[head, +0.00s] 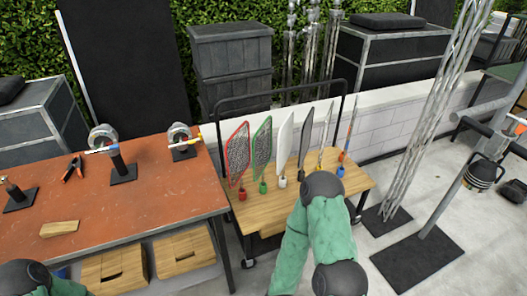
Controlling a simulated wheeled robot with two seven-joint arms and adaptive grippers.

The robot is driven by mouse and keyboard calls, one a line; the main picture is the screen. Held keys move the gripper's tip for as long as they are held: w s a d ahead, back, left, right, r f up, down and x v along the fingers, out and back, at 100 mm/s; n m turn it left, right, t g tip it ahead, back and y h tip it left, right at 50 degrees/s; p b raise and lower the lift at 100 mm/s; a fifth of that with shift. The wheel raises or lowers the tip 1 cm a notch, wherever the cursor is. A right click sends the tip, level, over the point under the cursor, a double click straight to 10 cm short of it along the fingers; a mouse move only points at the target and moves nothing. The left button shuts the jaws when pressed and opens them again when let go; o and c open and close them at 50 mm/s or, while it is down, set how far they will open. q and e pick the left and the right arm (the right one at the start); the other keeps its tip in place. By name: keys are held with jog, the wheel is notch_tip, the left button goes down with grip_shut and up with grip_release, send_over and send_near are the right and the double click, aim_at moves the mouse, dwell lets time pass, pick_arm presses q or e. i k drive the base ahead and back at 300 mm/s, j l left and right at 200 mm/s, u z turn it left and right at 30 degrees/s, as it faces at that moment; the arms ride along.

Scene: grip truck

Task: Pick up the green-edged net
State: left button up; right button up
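The green-edged net (261,148) is a grey mesh panel with a thin green rim. It stands upright on the wooden-topped cart (258,213), with a small green base under it. It stands between a red-edged net (237,155) on its left and a white panel (284,143) on its right. Nothing of mine touches it. My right arm, green with dark joints, rises from the bottom centre in front of the cart and bends back down. Its gripper is out of frame. Only a small part of my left arm shows at the bottom left, and its gripper is also out of frame.
More upright panels, including a dark panel (305,138), stand right of the white one. A black rail (283,91) arches over the cart. An orange table (110,205) with clamps and pliers (72,168) is left. A metal truss (425,115) stands right. Grey floor is open between.

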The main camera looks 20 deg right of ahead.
aim_at(270, 126)
jog(key=u, duration=1.6)
jog(key=z, duration=2.4)
jog(key=i+l, duration=0.3)
jog(key=i, duration=0.15)
jog(key=i+l+z, duration=0.15)
jog(key=i+l, duration=0.35)
jog(key=i, duration=0.35)
jog(key=i+l+z, duration=0.1)
jog(key=i+l, duration=0.15)
jog(key=i, duration=0.2)
